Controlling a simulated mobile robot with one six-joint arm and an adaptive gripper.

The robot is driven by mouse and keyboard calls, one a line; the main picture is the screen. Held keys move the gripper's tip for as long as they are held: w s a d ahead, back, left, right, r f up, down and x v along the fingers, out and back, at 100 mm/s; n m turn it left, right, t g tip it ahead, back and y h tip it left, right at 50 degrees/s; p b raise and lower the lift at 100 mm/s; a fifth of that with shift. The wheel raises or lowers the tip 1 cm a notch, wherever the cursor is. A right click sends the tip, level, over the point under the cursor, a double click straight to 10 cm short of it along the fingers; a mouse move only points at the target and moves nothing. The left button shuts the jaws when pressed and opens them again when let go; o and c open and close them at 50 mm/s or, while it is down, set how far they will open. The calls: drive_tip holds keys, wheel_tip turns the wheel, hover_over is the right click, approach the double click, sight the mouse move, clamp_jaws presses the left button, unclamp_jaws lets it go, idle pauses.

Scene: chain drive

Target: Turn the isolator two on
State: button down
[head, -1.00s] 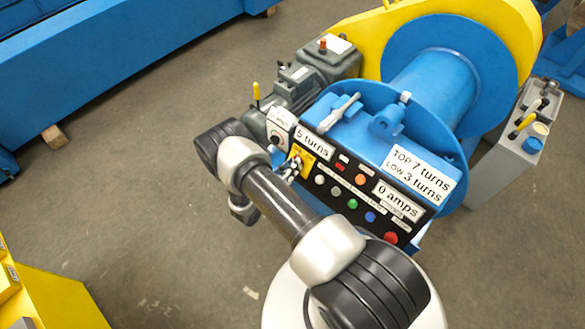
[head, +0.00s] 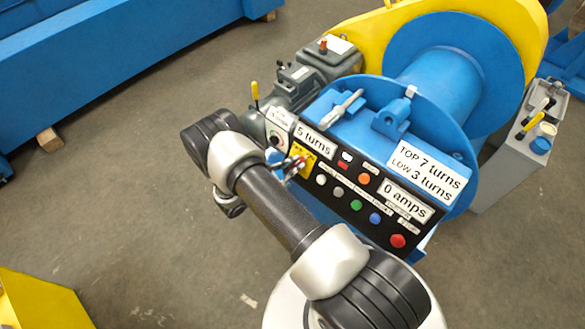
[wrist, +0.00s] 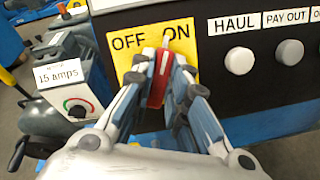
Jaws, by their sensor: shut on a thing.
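In the wrist view, a red switch handle (wrist: 160,78) with a pale tip sits on a yellow plate (wrist: 203,46) marked OFF on the left and ON on the right. The handle is tilted slightly, its pale tip close to the left of the word ON. My gripper (wrist: 158,92) is shut on the red handle, with one finger on each side. In the head view, my gripper (head: 287,167) is at the yellow plate (head: 308,157) at the panel's left end. Its fingers look small there. No isolator number is readable.
Right of the plate are several push buttons, including white HAUL (wrist: 240,60) and grey PAY OUT (wrist: 289,52). A grey box with a dial (wrist: 78,108) and a 15 amps label stands left. A blue drum (head: 435,85) is behind the panel.

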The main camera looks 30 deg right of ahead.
drive_tip(key=shift+m+g+b, duration=0.5)
drive_tip(key=shift+m+b, duration=0.25)
drive_tip(key=shift+m, duration=1.75)
drive_tip(key=c, duration=1.6)
unclamp_jaws()
drive_tip(key=shift+o, duration=0.2)
drive_tip(key=v, duration=1.2)
drive_tip(key=shift+r, duration=0.1)
